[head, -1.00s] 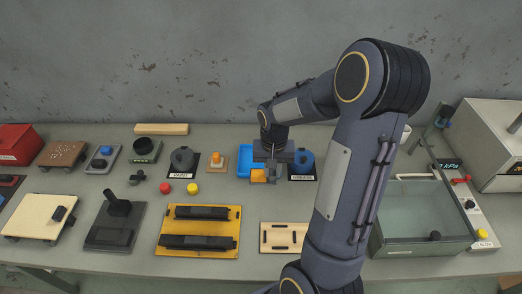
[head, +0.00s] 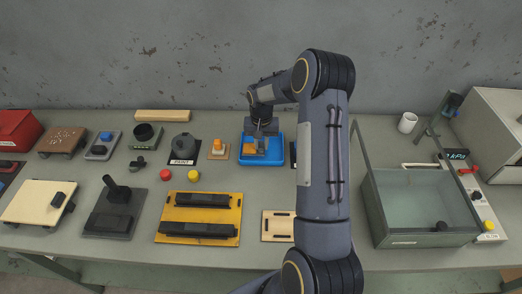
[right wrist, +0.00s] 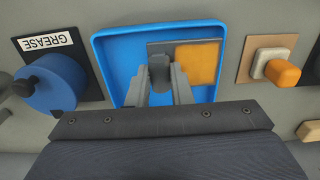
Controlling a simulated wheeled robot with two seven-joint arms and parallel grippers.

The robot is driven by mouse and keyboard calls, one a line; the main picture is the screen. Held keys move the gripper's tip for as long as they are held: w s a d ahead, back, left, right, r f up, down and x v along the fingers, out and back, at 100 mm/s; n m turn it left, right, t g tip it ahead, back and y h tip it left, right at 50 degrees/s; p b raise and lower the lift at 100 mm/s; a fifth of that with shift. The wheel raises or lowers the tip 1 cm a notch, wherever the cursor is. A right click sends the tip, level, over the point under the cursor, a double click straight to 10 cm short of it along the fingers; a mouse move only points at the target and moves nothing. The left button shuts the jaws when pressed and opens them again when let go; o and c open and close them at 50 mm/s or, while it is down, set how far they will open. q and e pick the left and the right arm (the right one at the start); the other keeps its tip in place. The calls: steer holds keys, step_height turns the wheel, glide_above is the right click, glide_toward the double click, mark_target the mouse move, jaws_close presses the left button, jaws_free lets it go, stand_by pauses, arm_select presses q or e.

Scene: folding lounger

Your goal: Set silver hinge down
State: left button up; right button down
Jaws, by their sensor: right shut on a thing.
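The hinge (right wrist: 197,62) has a grey leaf and an orange leaf, with a dark grip piece on the grey one. In the right wrist view it is over the blue tray (right wrist: 108,62), within its rim. My right gripper (right wrist: 160,80) is shut on the hinge's dark grip piece. In the head view the hinge (head: 250,148) and my right gripper (head: 261,137) are at the blue tray (head: 280,152). I cannot tell whether the hinge touches the tray floor. My left gripper is not in view.
A blue grease pot (right wrist: 52,85) stands on one side of the tray, an orange-topped piece (head: 217,147) on the other. A paint pot (head: 183,146) is further left. A yellow board (head: 199,239) and a glass-sided box (head: 420,205) stand nearer. My right arm hides part of the bench.

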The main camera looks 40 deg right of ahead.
mark_target(261, 143)
steer(key=f, duration=0.1)
steer(key=f+b, duration=0.1)
steer(key=f, duration=0.1)
steer(key=shift+w+d+f+b, duration=0.1)
steer(key=shift+w+f+b, duration=0.15)
steer(key=shift+f+b, duration=0.15)
steer(key=shift+r, duration=0.1)
steer(key=c, duration=1.3)
jaws_free()
